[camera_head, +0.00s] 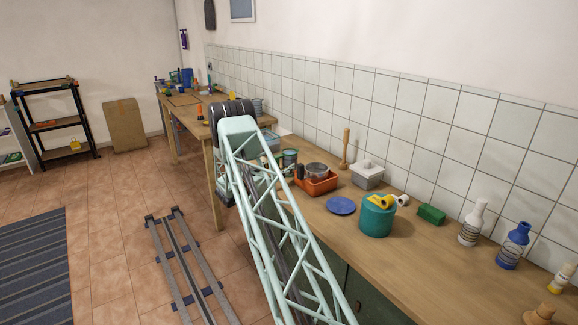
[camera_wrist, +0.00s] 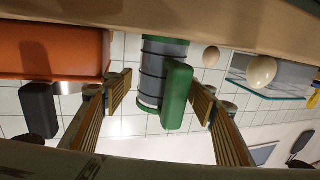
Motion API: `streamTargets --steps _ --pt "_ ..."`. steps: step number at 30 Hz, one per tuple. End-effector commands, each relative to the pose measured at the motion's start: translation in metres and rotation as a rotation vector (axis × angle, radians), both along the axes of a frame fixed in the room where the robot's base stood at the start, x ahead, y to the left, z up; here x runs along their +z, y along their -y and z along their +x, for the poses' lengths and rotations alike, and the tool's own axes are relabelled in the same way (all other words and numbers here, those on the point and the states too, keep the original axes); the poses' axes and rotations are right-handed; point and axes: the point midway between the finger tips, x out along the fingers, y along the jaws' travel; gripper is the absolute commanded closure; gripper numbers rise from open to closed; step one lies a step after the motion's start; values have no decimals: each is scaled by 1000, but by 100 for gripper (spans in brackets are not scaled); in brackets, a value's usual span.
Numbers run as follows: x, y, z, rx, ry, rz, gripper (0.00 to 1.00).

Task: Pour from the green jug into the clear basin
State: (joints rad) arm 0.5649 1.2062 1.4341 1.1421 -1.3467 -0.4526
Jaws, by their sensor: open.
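The green jug (camera_wrist: 150,82) stands between the fingers of my gripper (camera_wrist: 161,85) in the wrist view, which is upside down. It has a grey banded body, green rims and a green handle (camera_wrist: 176,95) facing the camera. My gripper is open, one finger on each side, with visible gaps to the jug. The jug also shows in the head view (camera_head: 290,157), partly behind my arm. The clear basin (camera_wrist: 268,88) is to the right of the jug in the wrist view, with a pale ball in front of it. In the head view the basin (camera_head: 272,139) is beyond the jug.
An orange tray (camera_head: 318,188) with a grey pot is close to the jug; it also shows in the wrist view (camera_wrist: 50,55). A white lidded box (camera_head: 367,177), blue plate (camera_head: 341,206) and teal container (camera_head: 376,220) stand along the counter. A tiled wall backs it.

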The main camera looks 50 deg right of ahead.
Motion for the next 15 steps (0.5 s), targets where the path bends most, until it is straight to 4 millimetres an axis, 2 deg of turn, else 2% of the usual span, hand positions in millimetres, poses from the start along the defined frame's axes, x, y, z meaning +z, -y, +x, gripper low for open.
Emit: streamTargets --steps 5,15 --pt "-1 5 -1 -1 1 0 48" --pt "-1 38 -3 -1 1 0 48"
